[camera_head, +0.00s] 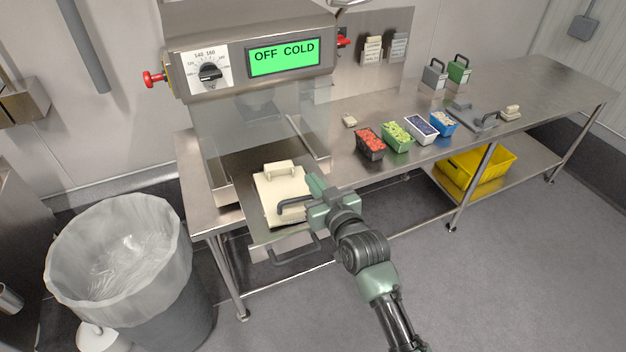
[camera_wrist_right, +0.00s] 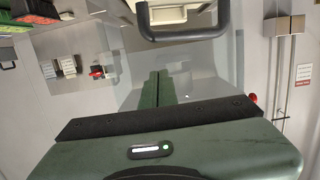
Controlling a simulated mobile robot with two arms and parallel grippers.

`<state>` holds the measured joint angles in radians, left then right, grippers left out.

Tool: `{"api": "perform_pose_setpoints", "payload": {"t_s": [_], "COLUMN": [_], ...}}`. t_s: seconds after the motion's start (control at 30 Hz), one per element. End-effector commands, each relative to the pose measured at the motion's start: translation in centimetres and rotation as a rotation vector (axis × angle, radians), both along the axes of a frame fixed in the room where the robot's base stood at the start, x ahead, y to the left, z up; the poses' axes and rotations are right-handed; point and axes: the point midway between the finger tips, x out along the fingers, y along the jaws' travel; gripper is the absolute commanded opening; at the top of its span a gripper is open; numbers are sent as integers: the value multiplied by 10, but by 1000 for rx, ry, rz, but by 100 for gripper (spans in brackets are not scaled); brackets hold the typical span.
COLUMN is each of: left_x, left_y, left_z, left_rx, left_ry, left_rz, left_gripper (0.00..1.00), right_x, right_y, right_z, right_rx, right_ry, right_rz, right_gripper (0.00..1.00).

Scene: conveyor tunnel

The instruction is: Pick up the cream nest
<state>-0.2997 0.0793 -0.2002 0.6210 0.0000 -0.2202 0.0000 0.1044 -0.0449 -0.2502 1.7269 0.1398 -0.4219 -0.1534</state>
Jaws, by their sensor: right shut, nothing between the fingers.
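A dark loop handle (camera_wrist_right: 184,36) shows there, near the nest. My left gripper is not in view.
The machine display (camera_head: 284,56) reads "OFF COLD". A lined bin (camera_head: 125,240) stands at the left. Filled trays, including a red one (camera_head: 370,143), stand on the steel table (camera_head: 345,175) to the right. A yellow crate (camera_head: 468,170) is on the shelf below.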

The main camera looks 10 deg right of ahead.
Motion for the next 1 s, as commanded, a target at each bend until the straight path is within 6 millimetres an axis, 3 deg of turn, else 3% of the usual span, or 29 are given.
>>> {"api": "perform_pose_setpoints", "payload": {"t_s": [0.1,0.2,0.6,0.8,1.0], "left_x": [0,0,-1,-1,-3], "left_y": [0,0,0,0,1], "left_z": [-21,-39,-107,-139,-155], "left_rx": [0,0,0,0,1], "left_ry": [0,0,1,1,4], "left_rz": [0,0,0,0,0], "left_gripper": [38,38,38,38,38], "right_x": [-12,-17,-30,-33,-37], "right_y": [-4,-6,-10,-11,-13], "right_z": [-31,-43,-85,-97,-110], "right_rx": [2,18,72,100,114], "right_ry": [-17,-67,-231,-318,-366], "right_rz": [0,0,1,0,0], "right_gripper": [0,0,0,0,0]}}
